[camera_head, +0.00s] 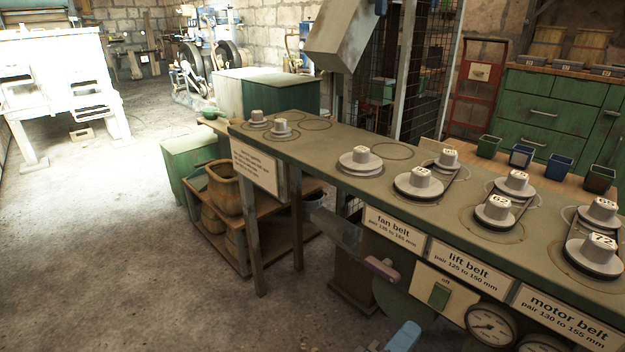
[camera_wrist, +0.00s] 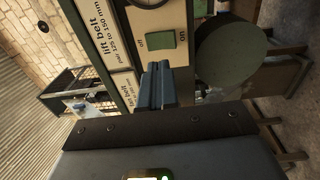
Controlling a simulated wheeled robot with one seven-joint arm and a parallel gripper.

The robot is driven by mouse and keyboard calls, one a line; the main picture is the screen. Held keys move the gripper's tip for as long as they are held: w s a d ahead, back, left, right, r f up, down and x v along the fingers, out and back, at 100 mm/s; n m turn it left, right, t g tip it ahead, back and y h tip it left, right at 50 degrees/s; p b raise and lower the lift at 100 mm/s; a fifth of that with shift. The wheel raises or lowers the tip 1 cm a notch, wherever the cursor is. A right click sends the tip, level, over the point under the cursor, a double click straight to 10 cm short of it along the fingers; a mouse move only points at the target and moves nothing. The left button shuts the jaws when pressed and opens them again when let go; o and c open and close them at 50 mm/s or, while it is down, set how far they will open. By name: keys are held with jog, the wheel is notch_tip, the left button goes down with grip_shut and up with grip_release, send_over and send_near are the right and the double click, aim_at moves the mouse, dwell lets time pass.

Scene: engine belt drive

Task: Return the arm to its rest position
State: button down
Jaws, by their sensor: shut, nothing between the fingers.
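My gripper (camera_wrist: 157,72) shows in the wrist view as two blue-grey fingers closed together with nothing between them. The fingers point at the front panel of the bench, close to the green switch (camera_wrist: 160,40), which lies just beyond the tips. I cannot tell whether they touch the panel. In the head view the same switch (camera_head: 440,295) sits on a pale plate under the lift belt sign (camera_head: 468,267). A blue part of my gripper (camera_head: 405,336) shows at the bottom edge, below and left of the switch. Most of my arm is out of view.
The long green bench (camera_head: 400,205) carries several pulleys with numbered weights. Gauges (camera_head: 490,325) sit on its front right of the switch. A round green drum (camera_wrist: 232,58) stands beside the panel. A low shelf with baskets (camera_head: 225,188) is at the left. The floor (camera_head: 110,255) there is clear.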

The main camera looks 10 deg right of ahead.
jog(key=s+d+f+n+y, duration=0.1)
jog(key=s+f+n+y, duration=0.1)
jog(key=s+f+y, duration=0.8)
jog(key=s+a+m+y, duration=0.2)
jog(key=s+m+y, duration=0.15)
jog(key=s, duration=1.05)
jog(key=s+d+r+m+t+y, duration=0.1)
jog(key=s+d+r+m+t, duration=0.2)
jog(key=r, duration=0.5)
jog(key=s+d+r+m+t, duration=0.1)
jog(key=s+r+m, duration=0.2)
jog(key=s+r, duration=0.35)
notch_tip(320, 180, up, 22)
jog(key=w+p, duration=0.1)
jog(key=p, duration=1.9)
jog(key=shift+w+a+f, duration=0.15)
jog(key=shift+w+a, duration=0.05)
jog(key=shift+a, duration=0.1)
